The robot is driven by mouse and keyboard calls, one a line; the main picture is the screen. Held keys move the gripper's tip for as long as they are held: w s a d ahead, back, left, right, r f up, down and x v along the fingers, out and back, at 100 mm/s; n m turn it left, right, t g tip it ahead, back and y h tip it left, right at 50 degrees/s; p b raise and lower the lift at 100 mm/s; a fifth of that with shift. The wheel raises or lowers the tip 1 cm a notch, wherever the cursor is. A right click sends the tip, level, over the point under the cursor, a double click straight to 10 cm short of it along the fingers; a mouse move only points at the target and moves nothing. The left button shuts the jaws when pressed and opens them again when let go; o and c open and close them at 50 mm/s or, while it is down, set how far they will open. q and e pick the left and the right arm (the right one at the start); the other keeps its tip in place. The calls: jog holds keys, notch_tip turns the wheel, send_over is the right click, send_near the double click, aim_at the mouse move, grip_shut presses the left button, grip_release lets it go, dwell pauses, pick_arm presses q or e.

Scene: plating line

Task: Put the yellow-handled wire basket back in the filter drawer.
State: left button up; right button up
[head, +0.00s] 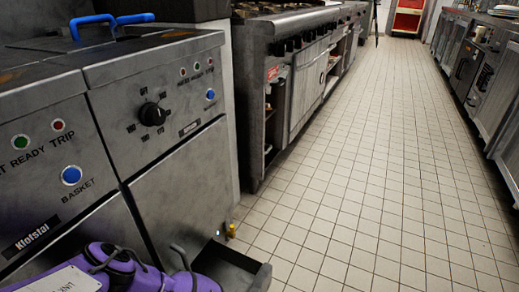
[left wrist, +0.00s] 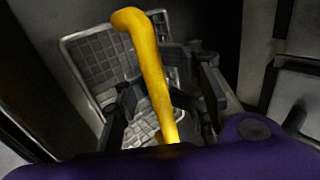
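In the left wrist view a yellow handle (left wrist: 152,75) runs from the upper left down between the fingers of my left gripper (left wrist: 170,105) towards the palm. Behind it is a grey wire mesh basket (left wrist: 88,55), partly covered by the handle and fingers. The dark fingers stand on either side of the handle; I cannot tell whether they touch it. In the head view my purple left arm covers the lower left, and its fingers and the basket are hidden. A dark open drawer (head: 258,277) sticks out low beside the arm. My right gripper is not in view.
A steel fryer (head: 180,165) with knobs and blue handles (head: 112,19) on top stands at the left. A small yellow part (head: 231,230) shows beside the drawer. A cooking range (head: 290,60) lies beyond. The tiled floor (head: 370,170) is clear; counters line the right.

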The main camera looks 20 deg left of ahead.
pick_arm(q)
jog(key=shift+s, duration=0.1)
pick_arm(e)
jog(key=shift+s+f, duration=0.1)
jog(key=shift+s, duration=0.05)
pick_arm(q)
jog(key=shift+r, duration=0.3)
jog(key=p+v, duration=0.6)
jog(key=v, duration=0.5)
jog(key=shift+d+r, duration=0.2)
jog(key=shift+r, duration=0.1)
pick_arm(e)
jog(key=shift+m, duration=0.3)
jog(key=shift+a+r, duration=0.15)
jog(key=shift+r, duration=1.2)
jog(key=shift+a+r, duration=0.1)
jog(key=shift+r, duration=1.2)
pick_arm(q)
jog(key=shift+d, duration=0.1)
